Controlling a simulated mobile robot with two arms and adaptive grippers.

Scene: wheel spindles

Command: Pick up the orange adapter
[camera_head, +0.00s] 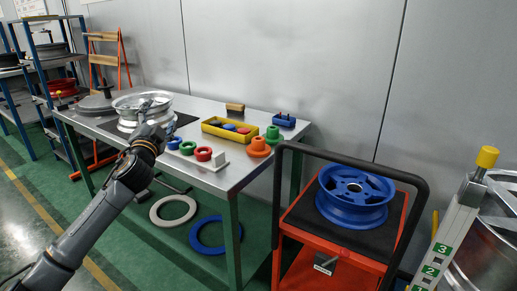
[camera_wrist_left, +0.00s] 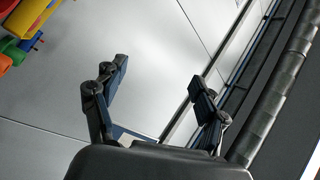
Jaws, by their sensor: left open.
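The orange adapter (camera_head: 259,147) is a stepped, flanged piece near the right end of the metal workbench, just in front of a green adapter (camera_head: 272,134). In the left wrist view an orange piece (camera_wrist_left: 5,62) is cut off by the left edge; I cannot tell for sure that it is the same one. My left gripper (camera_head: 149,103) shows in front of the silver wheel rim, well left of the adapter; I cannot tell whether it touches the rim. In the left wrist view my left gripper (camera_wrist_left: 160,86) has its fingers wide apart with nothing between them. My right gripper is out of view.
The silver wheel (camera_head: 130,108) is at the left. A red cart (camera_head: 325,255) carries a blue wheel (camera_head: 354,196) to the right.

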